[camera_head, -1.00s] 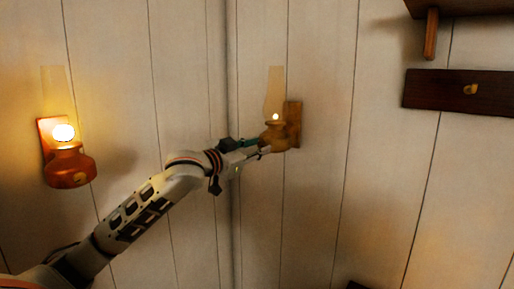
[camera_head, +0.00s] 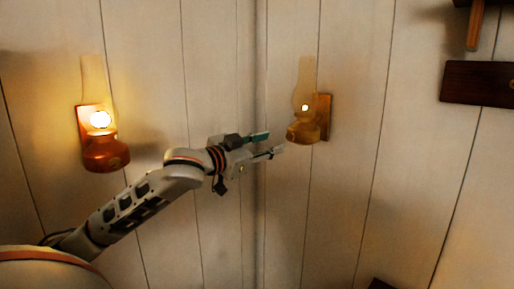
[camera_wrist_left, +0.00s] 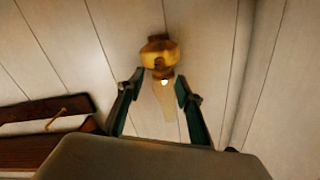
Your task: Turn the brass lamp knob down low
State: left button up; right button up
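The brass lamp (camera_head: 304,131) hangs on a wooden wall bracket at the right of the corner, with a clear tall chimney and a small bright flame. Its knob is too small to make out. My left gripper (camera_head: 273,144) is open and empty just left of the lamp's base, with a small gap between them. In the left wrist view the lamp (camera_wrist_left: 158,54) appears upside down beyond the spread fingers (camera_wrist_left: 159,86), its chimney pointing down between them. My right gripper is not in view.
A copper-red lamp (camera_head: 106,153) with a larger, brighter flame hangs on the left wall. A dark board (camera_head: 475,84) with a brass peg is on the right wall. The white plank wall between the lamps is otherwise bare.

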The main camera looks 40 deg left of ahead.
pick_arm(q)
jog(key=shift+s+a, duration=0.15)
jog(key=shift+s, duration=2.15)
